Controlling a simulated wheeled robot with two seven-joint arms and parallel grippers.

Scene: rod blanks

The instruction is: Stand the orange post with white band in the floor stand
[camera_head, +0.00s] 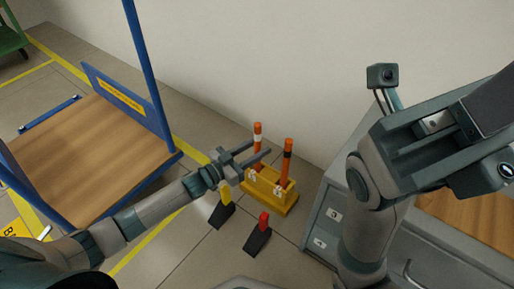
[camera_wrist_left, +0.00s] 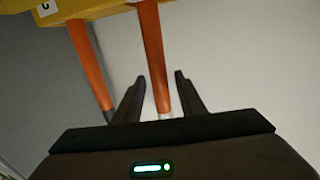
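The orange post with white band (camera_head: 258,130) is upright at the left end of the yellow floor stand (camera_head: 285,199). A second orange post with a black band (camera_head: 287,165) stands at the stand's right end. My left gripper (camera_head: 261,147) is open, with its fingers on either side of the white-banded post. In the left wrist view this post (camera_wrist_left: 153,55) runs between the open fingers (camera_wrist_left: 160,82), closer to the right one; its banded end is partly hidden by my gripper. The black-banded post (camera_wrist_left: 90,70) is outside the left finger. My right arm is at the right; its fingertips are not visible.
Two dark wedge-shaped pieces, one with a yellow upright (camera_head: 221,214) and one with a red upright (camera_head: 258,238), are in front of the stand. A blue cart with a wooden deck (camera_head: 85,155) is at left. A grey drawer cabinet (camera_head: 327,222) is at right. A wall is behind.

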